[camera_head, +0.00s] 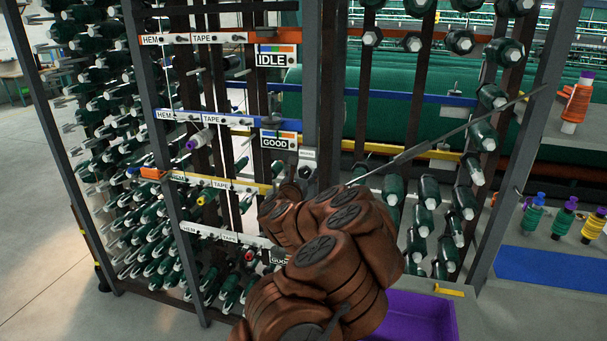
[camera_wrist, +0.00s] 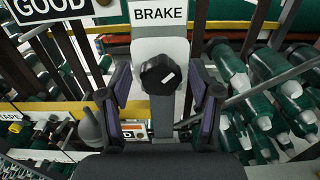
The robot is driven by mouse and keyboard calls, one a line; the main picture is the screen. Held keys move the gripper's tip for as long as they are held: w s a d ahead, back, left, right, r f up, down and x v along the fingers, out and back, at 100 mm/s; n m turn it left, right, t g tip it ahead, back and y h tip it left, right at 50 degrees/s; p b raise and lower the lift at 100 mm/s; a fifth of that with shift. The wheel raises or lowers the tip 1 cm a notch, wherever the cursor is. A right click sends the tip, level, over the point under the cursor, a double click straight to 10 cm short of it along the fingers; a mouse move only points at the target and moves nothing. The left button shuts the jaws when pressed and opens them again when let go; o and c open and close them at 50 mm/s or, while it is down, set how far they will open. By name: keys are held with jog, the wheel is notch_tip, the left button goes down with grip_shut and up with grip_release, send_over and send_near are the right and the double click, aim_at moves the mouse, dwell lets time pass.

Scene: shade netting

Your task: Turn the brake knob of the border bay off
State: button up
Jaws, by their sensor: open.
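The brake knob (camera_wrist: 158,74) is black and lobed, with a short white mark slanting up to the right. It sits on a pale plate under a white BRAKE label (camera_wrist: 159,16) in the wrist view. My gripper (camera_wrist: 160,88) is open, its purple-lined fingers left and right of the knob, with a visible gap on each side. How near the fingertips are in depth I cannot tell. In the head view the small pale label plate (camera_head: 308,155) shows on the upright post, and my copper arm hides most of the gripper.
GOOD (camera_head: 278,142) and IDLE (camera_head: 275,59) signs hang left of the post. Racks of green bobbins (camera_wrist: 265,110) stand close on the right. A yellow rail (camera_wrist: 115,106) runs behind the fingers. A purple bin (camera_head: 428,312) stands at lower right.

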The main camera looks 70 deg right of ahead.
jog(key=c, duration=1.1)
jog(key=shift+c, duration=0.2)
jog(key=b, duration=0.3)
jog(key=shift+f+n, duration=0.25)
jog(key=shift+n, duration=0.05)
